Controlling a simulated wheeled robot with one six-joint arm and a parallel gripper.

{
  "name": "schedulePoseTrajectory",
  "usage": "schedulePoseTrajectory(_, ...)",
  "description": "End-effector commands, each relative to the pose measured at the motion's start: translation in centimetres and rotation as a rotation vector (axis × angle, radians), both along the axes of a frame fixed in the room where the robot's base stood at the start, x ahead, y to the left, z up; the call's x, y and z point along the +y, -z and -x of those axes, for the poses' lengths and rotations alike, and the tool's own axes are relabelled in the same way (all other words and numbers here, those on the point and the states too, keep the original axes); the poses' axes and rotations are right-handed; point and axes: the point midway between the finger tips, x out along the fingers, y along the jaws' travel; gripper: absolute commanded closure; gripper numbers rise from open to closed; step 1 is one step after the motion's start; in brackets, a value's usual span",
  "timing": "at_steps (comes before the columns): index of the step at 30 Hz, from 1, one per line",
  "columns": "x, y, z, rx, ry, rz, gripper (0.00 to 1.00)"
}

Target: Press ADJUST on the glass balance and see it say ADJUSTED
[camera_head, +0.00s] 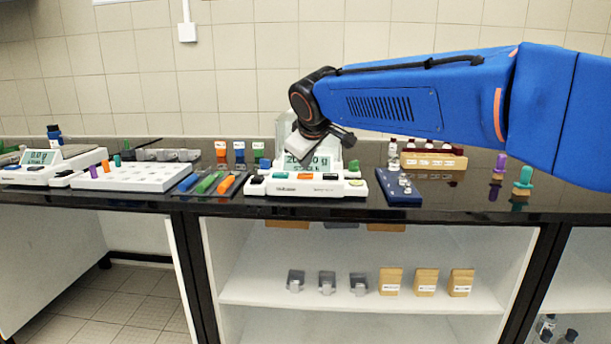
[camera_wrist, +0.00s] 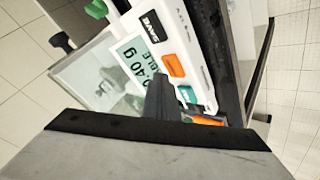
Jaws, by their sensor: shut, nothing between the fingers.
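The glass balance (camera_head: 318,188) stands on the dark bench in the middle of the head view, with a clear glass chamber behind its display. Its lit display (camera_wrist: 136,62) shows digits ending in "0.40 g" and letters ending in "BLE" in the wrist view; the first digits are cut off. I cannot read which is ADJUST. My gripper (camera_head: 300,147) is shut and empty, pointing down over the balance near the display; its dark fingers (camera_wrist: 157,90) hide part of the front.
A blue tray (camera_head: 399,188) with small weights stands right of the balance. Another balance (camera_head: 50,165) is at far left. Purple and green stoppers (camera_head: 523,180) stand at right.

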Motion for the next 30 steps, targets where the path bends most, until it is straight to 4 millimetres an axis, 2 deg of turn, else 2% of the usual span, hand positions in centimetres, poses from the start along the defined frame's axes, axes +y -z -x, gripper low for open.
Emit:
schedulePoseTrajectory(12,0.0,0.8,0.0,0.000,0.000,0.000,1.00)
schedulePoseTrajectory(30,0.0,1.0,0.0,0.000,0.000,0.000,1.00)
